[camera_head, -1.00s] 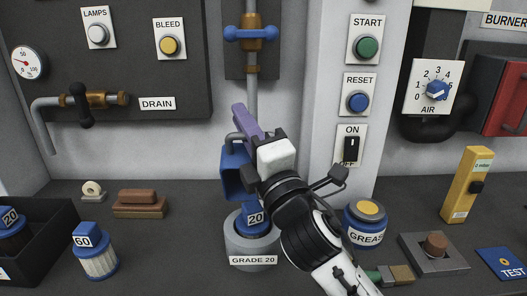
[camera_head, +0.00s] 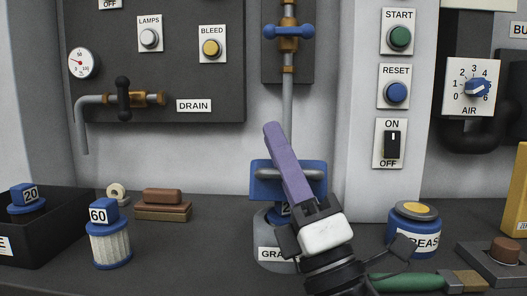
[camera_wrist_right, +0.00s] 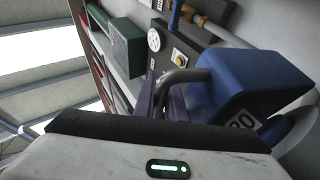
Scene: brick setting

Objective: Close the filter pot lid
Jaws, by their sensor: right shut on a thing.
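The filter pot (camera_head: 266,238), grey with a partly covered GRADE label, stands on the bench. Its blue lid (camera_head: 262,183) is raised at the back of the pot, not flat on it. The blue filter top marked 20 sits in the pot; the number shows in the right wrist view (camera_wrist_right: 241,122), beside the big blue lid (camera_wrist_right: 252,78). My right gripper (camera_head: 276,140) reaches across the lid with its purple fingers. My left gripper is out of view.
A filter marked 60 (camera_head: 110,245) and a dark bin (camera_head: 60,240) holding a filter marked 20 (camera_head: 25,200) stand left. A grease tin (camera_head: 412,238) and a green-handled brush (camera_head: 405,282) are right of my arm.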

